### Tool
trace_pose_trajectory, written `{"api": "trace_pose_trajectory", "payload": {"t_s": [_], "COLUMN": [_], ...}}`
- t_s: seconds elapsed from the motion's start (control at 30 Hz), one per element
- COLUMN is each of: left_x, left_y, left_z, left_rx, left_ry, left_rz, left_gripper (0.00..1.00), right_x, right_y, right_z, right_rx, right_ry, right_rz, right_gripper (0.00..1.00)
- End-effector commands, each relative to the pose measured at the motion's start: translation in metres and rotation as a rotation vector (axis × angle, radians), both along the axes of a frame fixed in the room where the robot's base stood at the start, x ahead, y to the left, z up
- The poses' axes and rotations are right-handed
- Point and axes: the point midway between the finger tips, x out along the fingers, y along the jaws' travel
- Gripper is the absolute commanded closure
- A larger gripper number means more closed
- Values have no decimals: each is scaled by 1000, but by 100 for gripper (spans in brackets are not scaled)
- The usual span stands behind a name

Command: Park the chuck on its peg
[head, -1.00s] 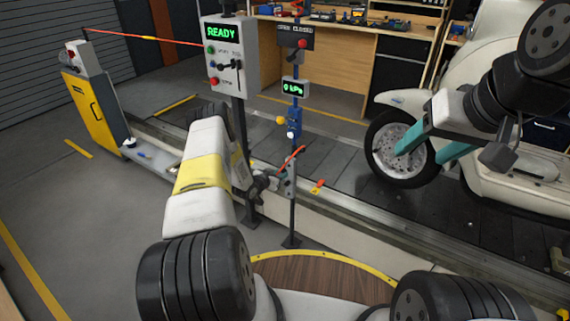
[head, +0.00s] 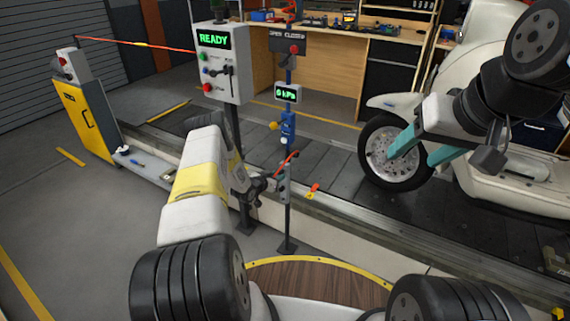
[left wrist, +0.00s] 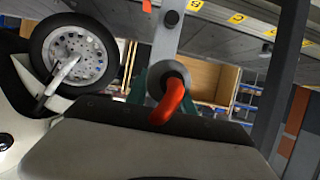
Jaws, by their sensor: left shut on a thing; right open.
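My left gripper (head: 268,184) is at the grey plate (head: 284,182) on the thin floor post. It is shut on the chuck, which is mostly hidden by the gripper and wrist. The red-orange hose (head: 287,160) rises from there; in the left wrist view the hose (left wrist: 172,103) bends out of a dark round end close to the grey post plate (left wrist: 168,42). A dark round knob (left wrist: 171,18), possibly the peg, shows on that plate. I cannot tell whether the chuck touches a peg. My right gripper (head: 420,152) has teal fingers spread apart, empty, in front of the scooter's wheel.
The READY panel (head: 220,62) stands behind my left arm. A kPa readout (head: 288,93) and blue valve (head: 288,124) sit higher on the post. A white scooter (head: 510,170) stands on the slat conveyor (head: 340,178). An orange clip (head: 312,190) lies at the conveyor's near edge.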

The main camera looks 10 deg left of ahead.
Motion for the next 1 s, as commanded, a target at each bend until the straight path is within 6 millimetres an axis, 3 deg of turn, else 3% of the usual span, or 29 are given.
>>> {"api": "trace_pose_trajectory", "payload": {"t_s": [0.87,0.9,1.0], "left_x": [13,13,12], "left_y": [-5,-5,-5], "left_z": [0,0,0], "left_rx": [-1,-1,-1], "left_ry": [-1,-1,-1], "left_rz": [-1,-1,-1], "left_gripper": [100,65,45], "right_x": [0,0,0], "right_y": [0,0,0], "right_z": [0,0,0], "right_rx": [0,0,0], "right_ry": [0,0,0], "right_rz": [0,0,0], "right_gripper": [41,41,41]}}
